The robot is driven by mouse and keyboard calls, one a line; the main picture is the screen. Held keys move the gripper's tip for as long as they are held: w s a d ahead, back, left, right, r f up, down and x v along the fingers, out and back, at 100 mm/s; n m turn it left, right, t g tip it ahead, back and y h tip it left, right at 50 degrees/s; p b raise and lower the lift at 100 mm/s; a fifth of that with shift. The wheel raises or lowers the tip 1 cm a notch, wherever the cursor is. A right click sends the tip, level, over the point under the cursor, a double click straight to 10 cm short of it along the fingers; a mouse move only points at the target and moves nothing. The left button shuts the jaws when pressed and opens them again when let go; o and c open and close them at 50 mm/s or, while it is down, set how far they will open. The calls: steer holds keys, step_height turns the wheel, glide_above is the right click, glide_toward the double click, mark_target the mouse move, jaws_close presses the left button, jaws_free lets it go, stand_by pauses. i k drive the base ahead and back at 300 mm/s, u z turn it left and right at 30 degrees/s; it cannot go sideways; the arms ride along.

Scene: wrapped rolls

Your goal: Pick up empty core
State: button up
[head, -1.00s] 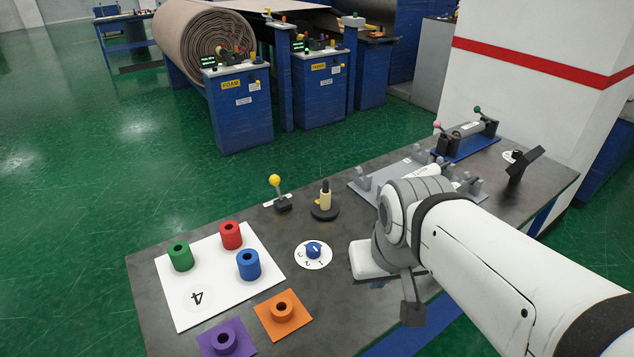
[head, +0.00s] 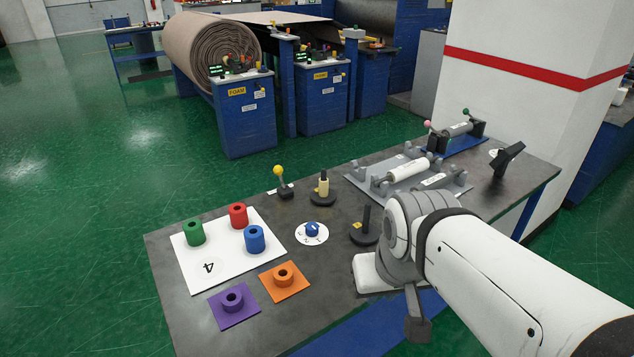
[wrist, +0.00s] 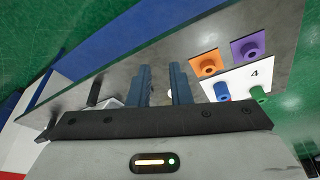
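Nothing in view is labelled as an empty core. A beige hollow-looking cylinder (head: 323,187) stands upright on a black base towards the back of the grey table. Short hollow cylinders stand nearer the table's left end: green (head: 194,233), red (head: 238,216), blue (head: 254,240), orange (head: 284,275) and purple (head: 232,300). A white roll (head: 408,170) lies on a grey cradle. My gripper (wrist: 162,85) shows two dark blue fingers apart in the wrist view, with no held thing visible between them. In the head view my arm hides the fingers.
A black post on a round base (head: 365,228) stands close beside my wrist. A black angled panel (head: 508,158) stands at the right end, near a white pillar (head: 530,60).

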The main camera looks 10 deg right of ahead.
mark_target(323, 185)
steer(key=z, duration=0.3)
steer(key=k, duration=0.1)
steer(key=u, duration=2.7)
steer(key=k, duration=1.1)
steer(key=z, duration=2.4)
steer(key=i, duration=1.3)
